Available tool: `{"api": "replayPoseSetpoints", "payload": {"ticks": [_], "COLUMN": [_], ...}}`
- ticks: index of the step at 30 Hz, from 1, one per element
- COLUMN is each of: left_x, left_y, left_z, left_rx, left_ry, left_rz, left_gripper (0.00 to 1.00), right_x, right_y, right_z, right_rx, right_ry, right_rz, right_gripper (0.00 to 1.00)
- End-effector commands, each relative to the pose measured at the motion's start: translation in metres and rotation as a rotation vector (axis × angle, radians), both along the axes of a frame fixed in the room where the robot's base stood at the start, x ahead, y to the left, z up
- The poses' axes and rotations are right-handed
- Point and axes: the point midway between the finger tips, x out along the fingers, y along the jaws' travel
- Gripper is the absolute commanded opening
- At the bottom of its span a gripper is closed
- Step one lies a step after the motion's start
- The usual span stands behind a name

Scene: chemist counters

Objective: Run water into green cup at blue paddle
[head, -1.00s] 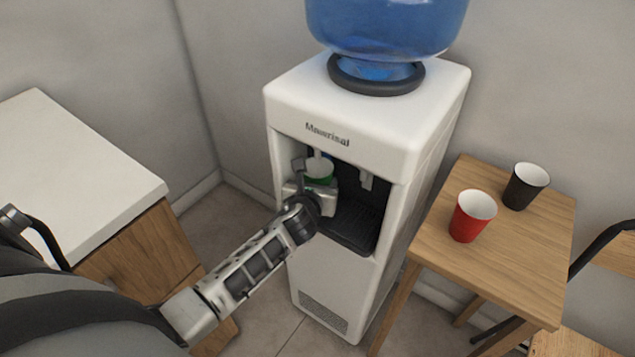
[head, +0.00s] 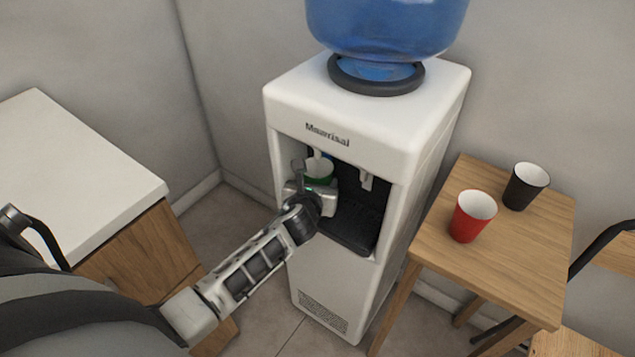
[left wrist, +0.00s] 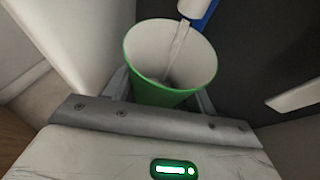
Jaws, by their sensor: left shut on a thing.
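The green cup (left wrist: 158,93) is upright between the fingers of my left gripper (head: 317,182), which is shut on it inside the dispenser's recess. In the left wrist view, a white spout (left wrist: 193,8) is over the cup's far rim and a clear stream of water (left wrist: 178,50) runs from it into the cup. The blue paddle (left wrist: 207,15) is behind the spout, close to the cup's rim. The water level inside the cup is hard to make out. My right gripper is in neither view.
The white water dispenser (head: 370,133) carries a blue bottle (head: 388,25) and has a second tap (head: 366,180) on the right. A wooden table (head: 505,262) holds a red cup (head: 472,218) and a black cup (head: 525,188). A white-topped counter (head: 75,170) stands at the left.

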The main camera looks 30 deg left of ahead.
Motion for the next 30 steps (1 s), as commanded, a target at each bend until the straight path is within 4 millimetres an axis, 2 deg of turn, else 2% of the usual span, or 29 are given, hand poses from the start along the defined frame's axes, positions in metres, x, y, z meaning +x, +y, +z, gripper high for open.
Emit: {"api": "replayPoseSetpoints", "payload": {"ticks": [24, 30], "left_x": [-0.044, -0.05], "left_y": [0.004, 0.004], "left_z": [0.001, 0.001], "left_rx": [0.001, 0.001], "left_ry": [0.0, -0.001], "left_rz": [0.0, 0.0], "left_gripper": [0.35, 0.35], "right_x": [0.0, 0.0], "right_y": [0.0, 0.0], "right_z": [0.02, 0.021], "right_rx": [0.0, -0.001], "right_ry": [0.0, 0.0], "right_rz": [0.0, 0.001], "right_gripper": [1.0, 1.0]}}
